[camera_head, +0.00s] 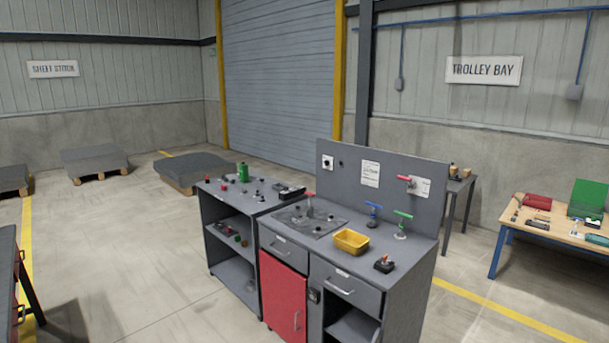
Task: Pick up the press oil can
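A small green can-like object (243,172) stands upright at the back of the grey shelf unit's top (222,190), left of the workbench. It is far off and small, and I see no label on it. I cannot tell for certain that it is the press oil can. Neither of my grippers is in view.
A grey workbench (333,270) with a red door (283,298) holds a yellow bin (351,241) and red, blue and green handled clamps. A wooden-topped table (548,224) stands at right. Pallets (95,162) lie at back left. The floor in front is clear.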

